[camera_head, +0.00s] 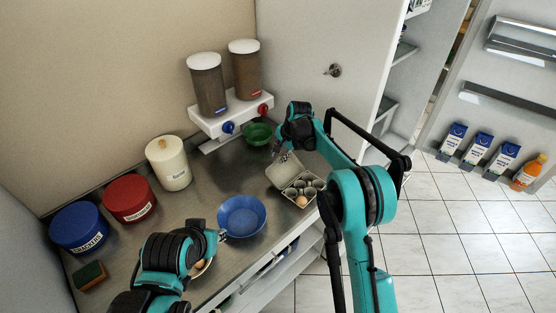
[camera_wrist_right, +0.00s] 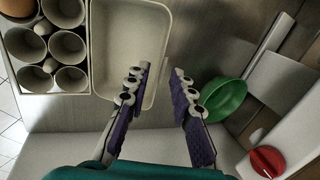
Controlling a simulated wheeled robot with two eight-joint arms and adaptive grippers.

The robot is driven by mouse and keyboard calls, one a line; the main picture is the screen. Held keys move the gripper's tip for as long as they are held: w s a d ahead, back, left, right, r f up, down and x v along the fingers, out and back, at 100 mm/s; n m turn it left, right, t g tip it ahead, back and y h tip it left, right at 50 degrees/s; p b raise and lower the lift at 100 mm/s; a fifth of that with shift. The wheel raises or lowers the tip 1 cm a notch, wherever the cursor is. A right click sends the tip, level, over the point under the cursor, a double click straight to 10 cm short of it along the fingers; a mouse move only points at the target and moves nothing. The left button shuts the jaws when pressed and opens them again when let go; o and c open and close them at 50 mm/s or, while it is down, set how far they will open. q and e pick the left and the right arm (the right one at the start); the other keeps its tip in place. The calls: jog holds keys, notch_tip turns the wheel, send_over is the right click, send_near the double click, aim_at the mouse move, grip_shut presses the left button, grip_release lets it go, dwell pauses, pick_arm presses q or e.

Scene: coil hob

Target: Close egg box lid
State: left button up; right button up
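The egg box (camera_head: 309,183) stands on the counter with its lid (camera_head: 284,168) folded open towards the back left. One brown egg (camera_head: 301,201) sits in a front cup; the other visible cups are empty. The right wrist view shows the egg cups (camera_wrist_right: 66,47) at left and the hollow lid (camera_wrist_right: 118,40) beside them. My right gripper (camera_wrist_right: 158,74) is open and empty. One finger overlaps the lid's far edge in that view and the other is over bare counter; contact cannot be told. My left gripper (camera_head: 219,236) is by the blue bowl, its fingers too small to read.
A blue bowl (camera_head: 242,216) stands left of the egg box. A green bowl (camera_head: 258,134) is behind it, below a two-container dispenser (camera_head: 228,113). A pale dish with an egg (camera_head: 200,267) is near my left arm. Canisters line the wall.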

aim_at(278, 160)
jog(key=shift+x, duration=1.75)
grip_shut()
jog(key=shift+d+r+b, duration=0.1)
jog(key=shift+d+b, duration=0.05)
jog(key=shift+b, duration=0.15)
jog(key=s+d+r+t+y+b, duration=0.2)
jog(key=t+y+b, duration=0.1)
jog(key=shift+d+r, duration=0.15)
jog(key=shift+r, duration=0.1)
jog(key=shift+s+d+r+t+y+b, duration=0.3)
jog(key=shift+s+r+t+y, duration=0.1)
jog(key=shift+y, duration=0.2)
jog(key=shift+s+d+r, duration=0.2)
jog(key=shift+d, duration=0.15)
